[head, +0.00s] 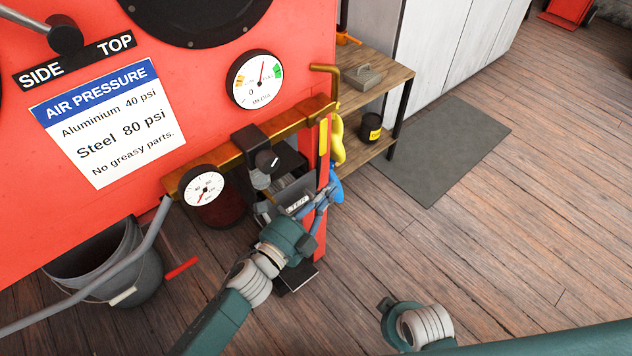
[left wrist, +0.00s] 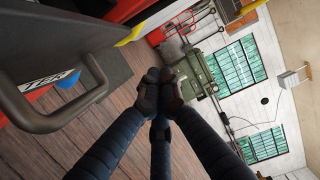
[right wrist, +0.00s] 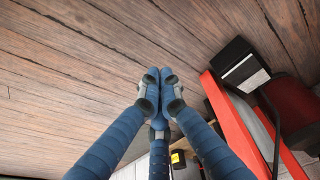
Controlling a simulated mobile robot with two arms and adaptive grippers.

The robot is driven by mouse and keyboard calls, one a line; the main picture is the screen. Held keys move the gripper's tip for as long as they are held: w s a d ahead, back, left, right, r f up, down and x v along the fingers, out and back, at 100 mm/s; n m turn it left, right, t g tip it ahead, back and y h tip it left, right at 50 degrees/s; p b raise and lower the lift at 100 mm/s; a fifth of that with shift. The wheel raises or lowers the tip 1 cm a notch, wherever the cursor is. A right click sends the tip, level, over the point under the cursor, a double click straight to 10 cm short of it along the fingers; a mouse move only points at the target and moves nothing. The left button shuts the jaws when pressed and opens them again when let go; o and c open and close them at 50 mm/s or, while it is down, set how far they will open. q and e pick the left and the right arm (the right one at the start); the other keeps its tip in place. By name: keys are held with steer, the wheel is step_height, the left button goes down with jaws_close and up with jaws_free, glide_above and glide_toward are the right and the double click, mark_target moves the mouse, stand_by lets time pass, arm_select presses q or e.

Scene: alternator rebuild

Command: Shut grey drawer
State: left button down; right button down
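The grey drawer (head: 292,190) is low in the red machine, under the orange-brown bar, partly hidden by my left arm. It appears to stick out of the opening. In the left wrist view its dark handle (left wrist: 98,88) and white label (left wrist: 48,82) are close on the left. My left gripper (head: 319,207) is beside the drawer front; its fingers meet in the left wrist view (left wrist: 158,90), with nothing between them, apart from the handle. My right gripper (right wrist: 158,82) is shut and empty over the wooden floor. In the head view only its wrist clearly shows.
A grey bucket (head: 130,262) stands at the lower left. A wooden shelf (head: 375,82) with a black can (head: 371,127) is behind the machine. A yellow hook-like part (head: 338,140) hangs at the machine's right edge. A grey mat (head: 440,150) and open floor are to the right.

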arm_select(q)
steer(key=shift+w+a, duration=1.25)
steer(key=shift+w, duration=0.3)
arm_select(e)
steer(key=shift+r, duration=0.35)
